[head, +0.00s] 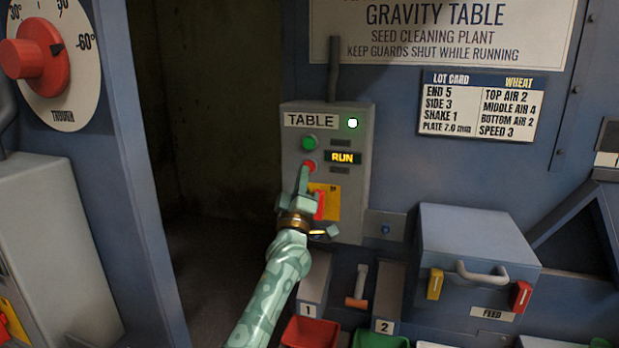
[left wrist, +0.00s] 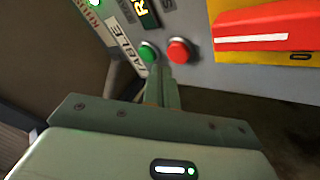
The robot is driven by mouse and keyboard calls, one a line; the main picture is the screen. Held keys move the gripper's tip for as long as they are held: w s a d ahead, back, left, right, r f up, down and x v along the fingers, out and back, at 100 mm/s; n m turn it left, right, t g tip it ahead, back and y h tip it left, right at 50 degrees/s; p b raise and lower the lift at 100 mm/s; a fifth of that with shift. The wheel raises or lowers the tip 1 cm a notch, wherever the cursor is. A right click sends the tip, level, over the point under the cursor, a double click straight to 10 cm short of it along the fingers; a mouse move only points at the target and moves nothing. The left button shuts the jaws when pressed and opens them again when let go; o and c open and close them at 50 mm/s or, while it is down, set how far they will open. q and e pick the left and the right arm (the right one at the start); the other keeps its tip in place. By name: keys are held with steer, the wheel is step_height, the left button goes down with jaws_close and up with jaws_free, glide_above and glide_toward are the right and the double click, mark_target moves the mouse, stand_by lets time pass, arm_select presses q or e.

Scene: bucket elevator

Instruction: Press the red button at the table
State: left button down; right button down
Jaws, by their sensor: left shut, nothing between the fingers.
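The red button (head: 309,167) is on the front of the grey TABLE control box (head: 356,121), just below the green button (head: 310,143). The box display (head: 342,157) reads RUN and a green lamp (head: 352,123) is lit. My left gripper (head: 303,178) is shut and empty, its fingertips at the lower edge of the red button. In the left wrist view the fingertips (left wrist: 162,72) lie just beside the red button (left wrist: 178,51), with the green button (left wrist: 149,52) on the other side. I cannot tell whether they touch. My right gripper is not in view.
A yellow plate with a red switch (head: 327,203) sits below the buttons, partly behind my gripper. A grey FEED box (head: 477,240) with a handle stands to the right. Red (head: 312,333) and green (head: 380,342) bins are below. A dark opening lies left of the box.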

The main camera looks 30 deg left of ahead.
arm_select(q)
steer(key=shift+w+a, duration=0.15)
steer(key=shift+w, duration=0.3)
steer(key=shift+w, duration=0.1)
stand_by(1.7)
steer(key=shift+w+a+b, duration=0.1)
steer(key=shift+w+b, duration=0.2)
steer(key=shift+b, duration=0.05)
steer(key=shift+w+a+b, duration=0.1)
steer(key=shift+w+b, duration=0.25)
steer(key=shift+w, duration=0.1)
stand_by(0.6)
steer(key=shift+r, duration=0.1)
steer(key=shift+s+d+p, duration=0.25)
steer(key=shift+s+p, duration=0.6)
steer(key=shift+p, duration=0.15)
